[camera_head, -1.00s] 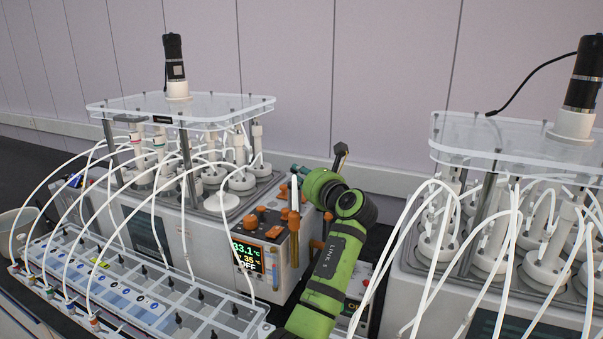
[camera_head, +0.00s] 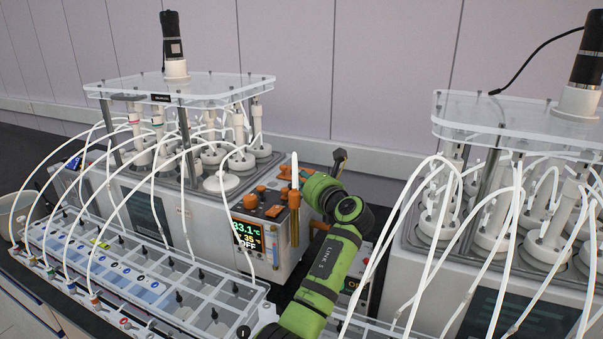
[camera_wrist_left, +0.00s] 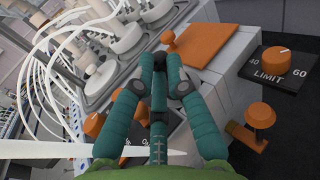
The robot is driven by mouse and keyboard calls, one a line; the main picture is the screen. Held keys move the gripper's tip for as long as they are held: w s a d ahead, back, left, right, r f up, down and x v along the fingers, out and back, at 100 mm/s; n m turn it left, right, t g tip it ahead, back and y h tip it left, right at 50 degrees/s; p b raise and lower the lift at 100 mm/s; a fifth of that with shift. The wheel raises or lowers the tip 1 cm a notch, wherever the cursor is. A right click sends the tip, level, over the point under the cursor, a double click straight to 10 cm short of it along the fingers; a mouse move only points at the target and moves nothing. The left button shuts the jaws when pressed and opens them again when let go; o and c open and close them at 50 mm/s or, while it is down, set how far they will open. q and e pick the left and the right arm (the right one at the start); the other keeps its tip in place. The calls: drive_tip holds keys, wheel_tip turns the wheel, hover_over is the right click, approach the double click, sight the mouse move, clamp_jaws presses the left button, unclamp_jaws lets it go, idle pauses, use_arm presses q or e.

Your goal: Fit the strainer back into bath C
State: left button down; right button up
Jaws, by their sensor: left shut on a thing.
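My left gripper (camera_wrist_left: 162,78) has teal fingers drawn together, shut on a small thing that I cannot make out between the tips. In the head view the green wrist (camera_head: 318,190) hides most of the fingers; it is beside the right end of the left bath (camera_head: 205,225), just right of a white-tipped rod (camera_head: 294,170). In the wrist view an orange plate (camera_wrist_left: 212,45) lies beyond the fingertips, on or over the pale casing; I cannot tell whether the fingers touch it. I cannot clearly identify the strainer or read a bath letter. My right gripper is out of view.
White tubes arch over the tray rack (camera_head: 150,280). A second bath (camera_head: 470,270) with tubes stands right. A LIMIT dial (camera_wrist_left: 270,62) shows right of the fingers.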

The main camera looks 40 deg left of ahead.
use_arm(q)
drive_tip(key=shift+f, duration=0.2)
drive_tip(key=c, duration=1.2)
unclamp_jaws()
drive_tip(key=v, duration=1.2)
